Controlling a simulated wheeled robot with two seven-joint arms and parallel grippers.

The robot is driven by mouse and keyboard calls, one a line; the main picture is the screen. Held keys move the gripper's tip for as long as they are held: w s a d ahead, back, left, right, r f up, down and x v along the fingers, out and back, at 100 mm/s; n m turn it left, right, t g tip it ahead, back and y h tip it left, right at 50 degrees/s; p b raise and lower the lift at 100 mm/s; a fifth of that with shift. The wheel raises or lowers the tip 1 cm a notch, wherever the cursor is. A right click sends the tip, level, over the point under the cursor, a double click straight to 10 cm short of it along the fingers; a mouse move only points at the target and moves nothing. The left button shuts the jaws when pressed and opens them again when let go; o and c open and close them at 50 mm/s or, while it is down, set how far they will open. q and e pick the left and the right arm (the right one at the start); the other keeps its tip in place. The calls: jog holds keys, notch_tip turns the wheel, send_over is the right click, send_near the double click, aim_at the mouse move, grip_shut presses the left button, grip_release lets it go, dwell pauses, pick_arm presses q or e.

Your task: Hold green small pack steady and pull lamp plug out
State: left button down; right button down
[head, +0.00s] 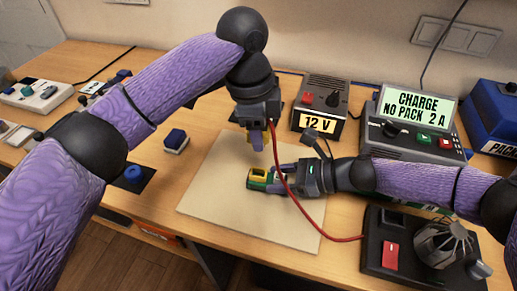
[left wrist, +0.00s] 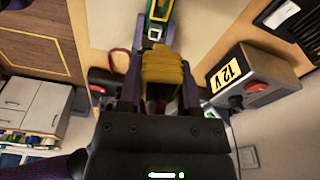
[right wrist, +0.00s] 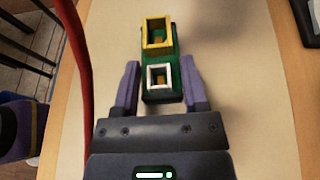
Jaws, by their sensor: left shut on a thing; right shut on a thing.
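The green small pack (head: 256,183) lies on the pale mat, its yellow-rimmed socket facing up. In the right wrist view the pack (right wrist: 161,93) shows an empty yellow socket and an empty white-rimmed one. My right gripper (head: 276,178) is shut on the pack from the right. My left gripper (head: 257,138) is shut on the yellow lamp plug, above and apart from the pack. The plug (left wrist: 162,72) shows between the fingers in the left wrist view. A red cable (head: 278,165) hangs from the left gripper, passes by the right gripper and runs to the lamp base (head: 378,220).
The mat (head: 215,180) is mostly bare. A 12 V supply (head: 322,95) and a charger (head: 412,120) reading "CHARGE NO PACK 2 A" stand behind and right. A blue box (head: 490,118) is at far right. A blue-topped block (head: 176,140) sits left of the mat.

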jog(key=shift+c, duration=0.3)
grip_release()
jog(key=v, duration=1.2)
jog(key=shift+f, duration=0.1)
